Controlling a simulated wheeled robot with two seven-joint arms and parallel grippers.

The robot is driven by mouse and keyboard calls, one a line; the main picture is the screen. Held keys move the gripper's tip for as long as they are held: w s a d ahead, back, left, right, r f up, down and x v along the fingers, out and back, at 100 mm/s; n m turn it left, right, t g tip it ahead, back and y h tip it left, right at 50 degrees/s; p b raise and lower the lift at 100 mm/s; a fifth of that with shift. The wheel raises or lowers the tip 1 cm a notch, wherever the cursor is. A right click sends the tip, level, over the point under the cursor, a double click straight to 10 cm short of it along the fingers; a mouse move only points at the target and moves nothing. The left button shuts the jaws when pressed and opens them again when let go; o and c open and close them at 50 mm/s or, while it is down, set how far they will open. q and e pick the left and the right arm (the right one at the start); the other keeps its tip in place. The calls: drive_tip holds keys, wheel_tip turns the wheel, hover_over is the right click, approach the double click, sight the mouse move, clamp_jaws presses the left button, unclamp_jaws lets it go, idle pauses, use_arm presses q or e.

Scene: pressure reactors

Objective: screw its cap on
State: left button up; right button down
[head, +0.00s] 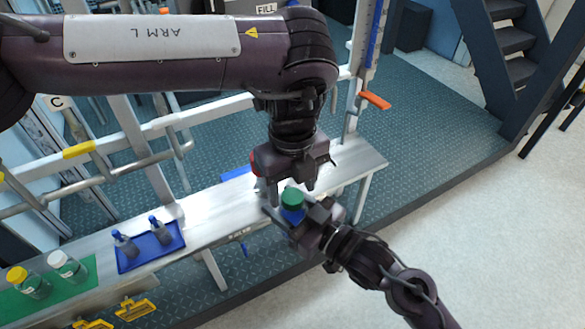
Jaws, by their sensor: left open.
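My right gripper (288,214) comes from the lower right and is shut on the bottle's body. Its fingers partly hide the bottle's lower part.
The narrow metal bench (217,210) runs diagonally. A blue tray (150,251) holds two dark spray-type bottles. A green mat (75,280) holds a yellow-capped bottle (27,282) and a white-capped bottle (67,266). Pipes and rails stand behind; the pale floor at right is clear.

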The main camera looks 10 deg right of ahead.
use_arm(q)
drive_tip(key=shift+f, duration=0.75)
drive_tip(key=shift+c, duration=0.5)
drive_tip(key=c, duration=1)
drive_tip(key=o, duration=1.2)
wheel_tip(320, 180, up, 12)
